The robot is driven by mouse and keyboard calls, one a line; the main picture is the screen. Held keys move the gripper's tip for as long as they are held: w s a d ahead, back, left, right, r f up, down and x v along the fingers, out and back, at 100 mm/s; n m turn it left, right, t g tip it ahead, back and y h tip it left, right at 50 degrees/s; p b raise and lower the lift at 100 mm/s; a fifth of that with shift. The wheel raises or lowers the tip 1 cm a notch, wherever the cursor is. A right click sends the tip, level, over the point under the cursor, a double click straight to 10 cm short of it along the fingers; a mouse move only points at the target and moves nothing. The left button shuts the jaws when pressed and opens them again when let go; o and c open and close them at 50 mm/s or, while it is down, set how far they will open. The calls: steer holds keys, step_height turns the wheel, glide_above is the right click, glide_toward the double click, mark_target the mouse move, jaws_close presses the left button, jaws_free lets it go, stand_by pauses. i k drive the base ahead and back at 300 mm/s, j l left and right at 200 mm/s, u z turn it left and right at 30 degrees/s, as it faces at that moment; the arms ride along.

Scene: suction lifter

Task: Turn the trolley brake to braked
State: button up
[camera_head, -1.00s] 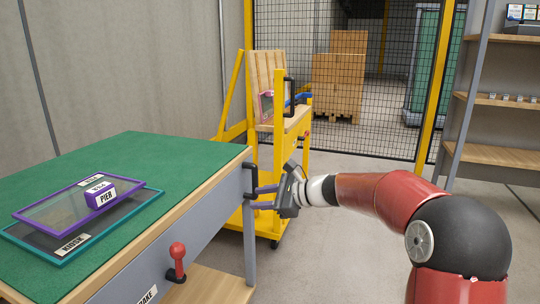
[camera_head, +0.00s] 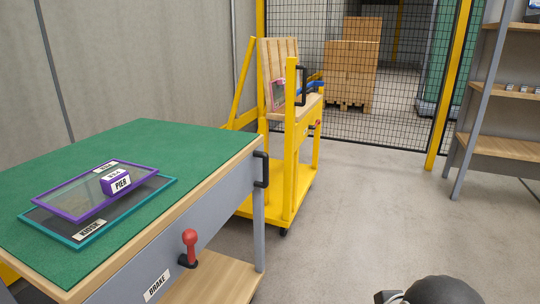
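The yellow trolley (camera_head: 289,180) stands beyond the green-topped bench. A small red-knobbed lever (camera_head: 318,123) is on its right side, small and partly edge-on, so its setting cannot be read. A larger red lever (camera_head: 190,243) stands upright on the grey front of the bench, with a label reading BRAKE (camera_head: 157,286) below it to the left. My gripper is not in view. Only a dark rounded part of my arm and a small piece beside it show at the bottom right edge.
The bench (camera_head: 130,140) carries a purple-framed panel (camera_head: 60,204) with a block marked PIER (camera_head: 116,183), over a teal-framed panel (camera_head: 166,186). A black handle (camera_head: 262,169) is on the bench corner. Shelves (camera_head: 500,148) stand right. The floor between is clear.

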mark_target(189, 261)
steer(key=u, duration=1.25)
